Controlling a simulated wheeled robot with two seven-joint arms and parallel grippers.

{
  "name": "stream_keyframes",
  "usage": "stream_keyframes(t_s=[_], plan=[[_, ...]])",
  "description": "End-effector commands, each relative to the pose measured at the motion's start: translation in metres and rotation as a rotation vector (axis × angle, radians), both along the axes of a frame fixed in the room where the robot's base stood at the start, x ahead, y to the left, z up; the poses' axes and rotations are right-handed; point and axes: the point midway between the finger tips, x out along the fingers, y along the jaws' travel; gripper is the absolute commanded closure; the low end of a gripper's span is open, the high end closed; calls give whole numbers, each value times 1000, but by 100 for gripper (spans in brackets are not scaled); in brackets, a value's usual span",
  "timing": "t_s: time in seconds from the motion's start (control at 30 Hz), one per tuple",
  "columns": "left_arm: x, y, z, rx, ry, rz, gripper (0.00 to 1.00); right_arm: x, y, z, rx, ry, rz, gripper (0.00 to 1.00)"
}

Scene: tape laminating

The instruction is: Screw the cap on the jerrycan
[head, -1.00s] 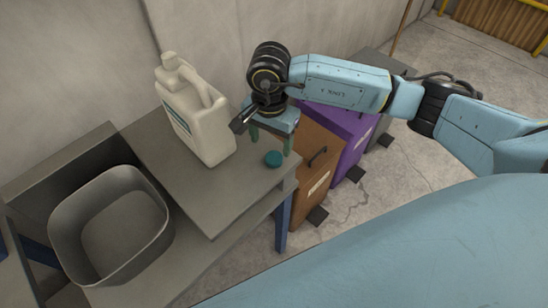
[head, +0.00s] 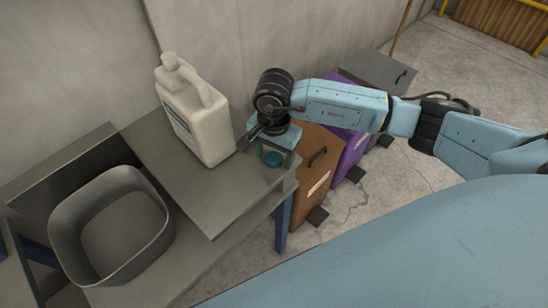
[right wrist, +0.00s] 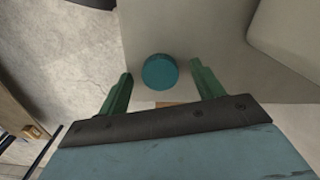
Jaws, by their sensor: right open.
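A cream jerrycan (head: 205,125) with a handle and a blue label stands upright on the grey table (head: 215,205). A teal cap (head: 274,159) lies on the table near its right edge, to the right of the jerrycan. My right gripper (head: 275,160) is just above the cap, with its green fingers on either side of it. In the right wrist view, the cap (right wrist: 160,71) sits just beyond and between the open fingertips (right wrist: 162,72), with a gap on each side. My left gripper is not in view.
A large grey bin (head: 112,225) stands left of the table surface. A brown box (head: 313,170) and a purple box (head: 350,150) stand on the floor to the right. A wall rises behind the jerrycan.

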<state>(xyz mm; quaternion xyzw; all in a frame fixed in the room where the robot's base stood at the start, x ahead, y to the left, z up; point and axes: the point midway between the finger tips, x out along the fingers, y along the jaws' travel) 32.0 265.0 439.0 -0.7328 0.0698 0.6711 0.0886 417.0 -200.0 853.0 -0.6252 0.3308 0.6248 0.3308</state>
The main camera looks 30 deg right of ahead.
Motion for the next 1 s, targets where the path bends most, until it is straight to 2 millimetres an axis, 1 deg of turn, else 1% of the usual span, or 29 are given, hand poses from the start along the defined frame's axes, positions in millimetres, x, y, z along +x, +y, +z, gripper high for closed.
stream_keyframes(t_s=[0.07, 0.4, 0.43, 0.63, 0.73, 0.87, 1.0], plan=[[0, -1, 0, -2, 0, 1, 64, 0, 0, 0, 0, 0, 0, 33], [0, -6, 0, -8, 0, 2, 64, 0, 0, 0, 0, 0, 0, 78], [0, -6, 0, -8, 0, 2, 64, 0, 0, 0, 0, 0, 0, 81], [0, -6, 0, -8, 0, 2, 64, 0, 0, 1, 0, 0, 0, 81], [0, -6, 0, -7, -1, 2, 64, 1, 0, 7, 1, -2, 1, 81], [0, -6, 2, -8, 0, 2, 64, 1, 0, 28, 1, -4, 1, 81], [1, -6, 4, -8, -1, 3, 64, 1, 0, 58, 0, -5, 1, 81]])
